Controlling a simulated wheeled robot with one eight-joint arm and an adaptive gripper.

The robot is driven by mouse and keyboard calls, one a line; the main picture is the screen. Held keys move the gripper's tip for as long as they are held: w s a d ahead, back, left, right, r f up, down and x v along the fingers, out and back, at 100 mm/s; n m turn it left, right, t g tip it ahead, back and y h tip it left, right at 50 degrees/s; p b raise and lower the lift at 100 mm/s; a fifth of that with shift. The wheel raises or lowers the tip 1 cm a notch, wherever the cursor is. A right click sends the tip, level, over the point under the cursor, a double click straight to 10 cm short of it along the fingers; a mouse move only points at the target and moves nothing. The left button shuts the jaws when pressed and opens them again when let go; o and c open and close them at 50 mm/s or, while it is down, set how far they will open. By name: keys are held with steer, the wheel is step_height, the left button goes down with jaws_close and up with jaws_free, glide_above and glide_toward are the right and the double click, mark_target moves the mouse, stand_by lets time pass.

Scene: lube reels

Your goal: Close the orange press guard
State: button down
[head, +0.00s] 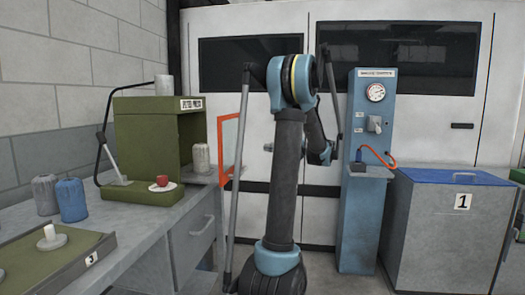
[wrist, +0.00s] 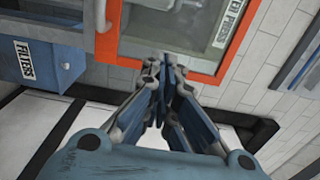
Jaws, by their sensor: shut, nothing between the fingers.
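The green press (head: 160,145) stands on the bench at the left in the head view, its front open. The orange press guard (head: 229,147) is a framed clear panel standing swung out at the press's right side, so it is open. In the wrist view the guard (wrist: 194,70) fills the top middle, and the press label shows through its pane. My gripper (wrist: 165,82) is shut and empty, its fingertips close to the guard's orange edge. I cannot tell whether they touch it. In the head view my arm hides most of the gripper.
Blue and grey canisters (head: 71,200) stand on the bench (head: 150,228). A drawer box (wrist: 40,55) shows left in the wrist view. A blue gauge post (head: 357,225) and a blue-lidded bin (head: 440,230) stand right.

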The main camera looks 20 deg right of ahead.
mark_target(237, 146)
steer(key=x, duration=1.2)
steer(key=shift+w, duration=0.15)
